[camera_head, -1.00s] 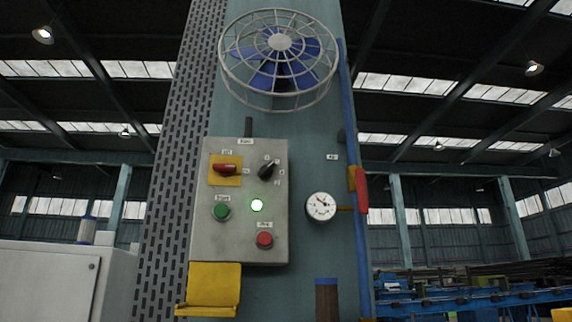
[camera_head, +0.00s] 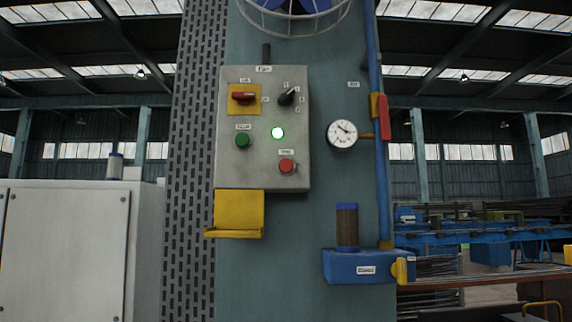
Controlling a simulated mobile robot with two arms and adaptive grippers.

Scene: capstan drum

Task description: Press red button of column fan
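The red button (camera_head: 287,166) sits at the lower right of a grey control box (camera_head: 262,180) on the teal column (camera_head: 300,250). A red switch on a yellow plate (camera_head: 243,97) and a black selector knob (camera_head: 288,97) are at the top of the box. The column fan (camera_head: 295,18) shows only its lower part at the top edge. Neither of my grippers is in view.
A yellow bracket (camera_head: 238,212) projects below the box. A gauge (camera_head: 342,133), a blue pipe with a red lever (camera_head: 386,118) and a blue unit (camera_head: 350,266) are to the right. A grey cabinet (camera_head: 65,250) stands at left. Blue racks (camera_head: 500,236) are at far right.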

